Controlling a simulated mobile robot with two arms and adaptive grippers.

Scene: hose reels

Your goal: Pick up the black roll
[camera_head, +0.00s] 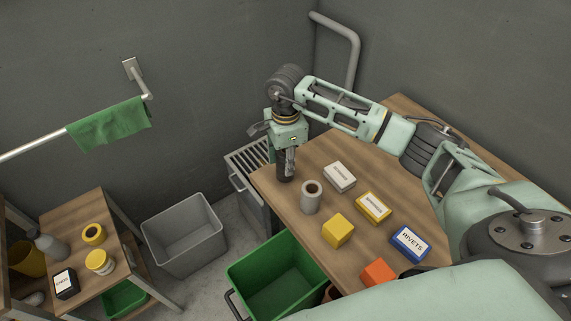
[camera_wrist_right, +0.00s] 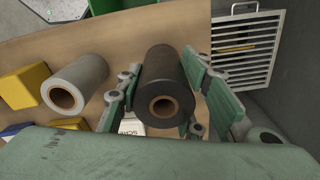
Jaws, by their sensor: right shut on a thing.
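The black roll (camera_wrist_right: 163,83) stands between the fingers of my right gripper (camera_wrist_right: 158,100), with its brown core facing the wrist camera. In the head view the black roll (camera_head: 285,172) is upright at the table's far left corner, partly hidden by the right gripper (camera_head: 287,160) above and around it. The right gripper is shut on it. I cannot tell whether the roll's base touches the table. My left gripper is not in view.
On the wooden table (camera_head: 285,212) a grey roll (camera_head: 311,197), a white box (camera_head: 339,177), yellow box (camera_head: 373,207), yellow block (camera_head: 338,230), blue box (camera_head: 410,243) and orange block (camera_head: 378,273) stand close by. A green bin (camera_head: 275,280) and grey bin (camera_head: 183,235) are below.

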